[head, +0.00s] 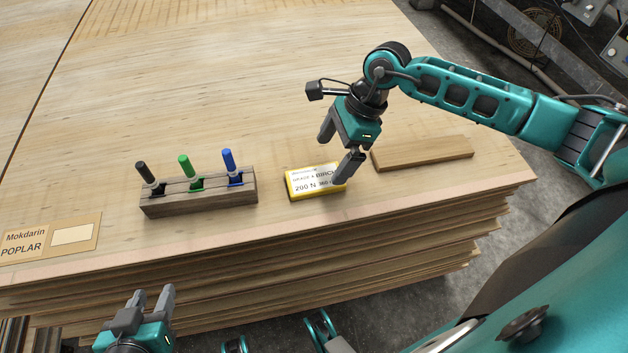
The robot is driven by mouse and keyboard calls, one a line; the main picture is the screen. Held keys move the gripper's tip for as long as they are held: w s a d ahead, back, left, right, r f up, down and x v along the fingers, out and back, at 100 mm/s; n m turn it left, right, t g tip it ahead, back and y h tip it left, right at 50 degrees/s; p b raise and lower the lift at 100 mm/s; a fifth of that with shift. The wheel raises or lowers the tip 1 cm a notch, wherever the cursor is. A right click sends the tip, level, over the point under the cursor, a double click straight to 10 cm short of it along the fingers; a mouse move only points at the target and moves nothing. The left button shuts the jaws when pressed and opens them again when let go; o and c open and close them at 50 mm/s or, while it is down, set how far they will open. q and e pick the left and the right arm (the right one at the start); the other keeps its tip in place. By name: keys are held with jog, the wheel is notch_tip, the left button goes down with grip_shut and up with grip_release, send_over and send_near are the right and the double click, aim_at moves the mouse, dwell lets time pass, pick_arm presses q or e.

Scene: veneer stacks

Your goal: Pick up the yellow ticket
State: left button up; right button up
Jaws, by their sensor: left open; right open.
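The yellow ticket (303,184) lies flat on the veneer stack (280,110), near its front edge. It has a yellow border and a white label with printed text that includes "BIRCH". My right gripper (338,162) is open just above the ticket's right part. Its near finger covers the ticket's right end, and I cannot tell whether it touches. My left gripper (153,295) is open and empty in front of the stack's front edge, low in the view and away from the ticket.
A wooden holder (200,201) with black, green and blue markers stands left of the ticket. A flat wooden strip (422,153) lies to its right. A tan "POPLAR" card (50,238) lies at the far left. The stack's surface behind is clear.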

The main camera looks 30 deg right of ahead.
aim_at(317, 178)
jog(key=shift+a+b+x, duration=0.2)
jog(key=shift+b+x, duration=0.35)
jog(key=shift+x, duration=2.5)
jog(key=shift+r, duration=0.1)
jog(key=shift+c, duration=0.5)
jog(key=c, duration=1)
jog(key=shift+r, duration=0.1)
